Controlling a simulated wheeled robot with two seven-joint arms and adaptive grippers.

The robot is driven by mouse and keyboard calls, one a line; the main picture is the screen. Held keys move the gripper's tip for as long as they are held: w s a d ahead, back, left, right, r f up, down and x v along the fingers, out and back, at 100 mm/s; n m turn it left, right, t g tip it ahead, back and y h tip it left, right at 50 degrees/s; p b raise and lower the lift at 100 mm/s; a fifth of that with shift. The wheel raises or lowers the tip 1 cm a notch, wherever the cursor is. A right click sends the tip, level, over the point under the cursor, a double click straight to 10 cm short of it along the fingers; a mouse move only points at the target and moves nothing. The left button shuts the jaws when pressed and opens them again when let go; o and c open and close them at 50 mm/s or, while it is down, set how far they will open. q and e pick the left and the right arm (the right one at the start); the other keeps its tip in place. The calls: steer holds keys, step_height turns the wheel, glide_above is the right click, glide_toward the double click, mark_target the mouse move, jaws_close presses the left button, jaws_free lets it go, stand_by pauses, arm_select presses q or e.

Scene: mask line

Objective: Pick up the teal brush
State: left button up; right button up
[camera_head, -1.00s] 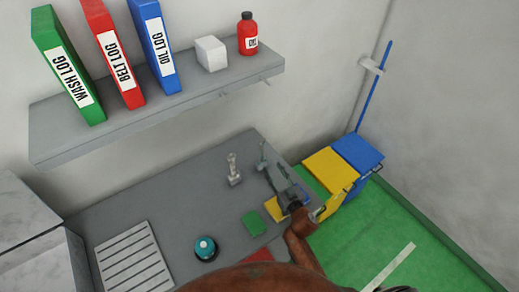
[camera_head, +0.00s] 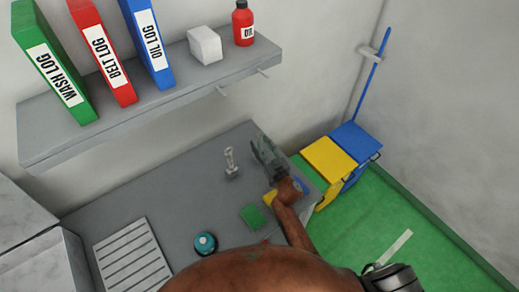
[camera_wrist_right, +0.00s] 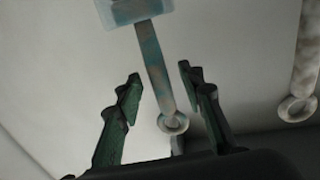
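In the right wrist view a pale teal block (camera_wrist_right: 135,9) is cut off by the top edge. A flat, teal-patched handle (camera_wrist_right: 156,70) with a ring at its end hangs down from it. This looks like the teal brush. My right gripper (camera_wrist_right: 160,88) is open, its two green fingers on either side of the handle, with gaps visible on both sides. I cannot tell how far ahead the handle is. In the head view my right gripper (camera_head: 266,156) is over the table's back right part, near the wall; the brush cannot be made out there. My left gripper is not in view.
A second ringed handle (camera_wrist_right: 303,70) is at the right of the wrist view. The grey shelf (camera_head: 140,118) with binders is above the table. A teal dome (camera_head: 205,243), a metal fitting (camera_head: 230,165) and a green pad (camera_head: 253,217) are on the table. Yellow and blue bins (camera_head: 328,158) stand right.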

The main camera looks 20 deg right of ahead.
steer(key=shift+w+a, duration=0.1)
steer(key=shift+w, duration=0.25)
jaws_close()
